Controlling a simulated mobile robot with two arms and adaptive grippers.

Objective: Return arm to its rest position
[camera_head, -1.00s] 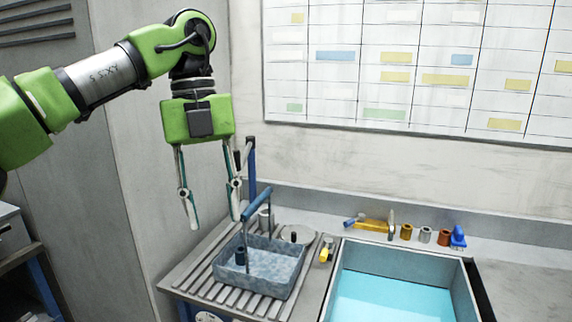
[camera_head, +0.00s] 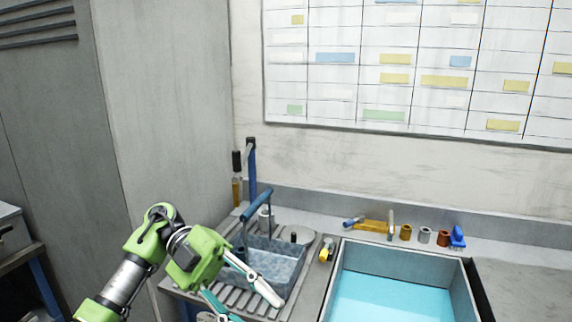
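My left arm comes in at the lower left of the head view. It is folded low, and its green gripper (camera_head: 255,307) points to the right and a little down. The two fingers are apart, with nothing visible between them; the lower finger runs to the bottom edge of the picture. The gripper overlaps the front left of a grey-blue basket (camera_head: 285,262) with a blue handle (camera_head: 257,205). I cannot tell whether they touch. My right gripper is not in view. No microscope is in view.
The basket stands on a slatted drainboard (camera_head: 188,287). A sink (camera_head: 405,256) with blue water is to its right. Small metal parts, a yellow tool (camera_head: 373,226) and a blue item (camera_head: 457,238) line the back ledge. A tall cabinet (camera_head: 160,110) stands left.

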